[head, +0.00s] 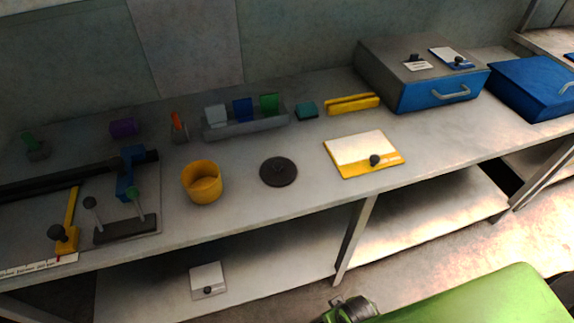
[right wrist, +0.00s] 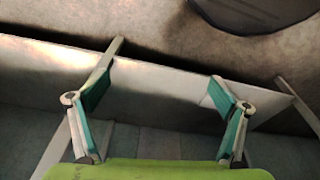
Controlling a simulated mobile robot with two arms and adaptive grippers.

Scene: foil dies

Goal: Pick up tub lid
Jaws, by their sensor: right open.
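That view does not clearly show the lid. My left gripper is in neither view.
A yellow-edged board with a black knob (head: 364,153) lies right of the lid. A grey rack (head: 246,124) with coloured blocks stands behind. A blue-fronted case (head: 440,92) is at back right. A lower shelf (head: 262,252) runs under the bench (head: 310,195).

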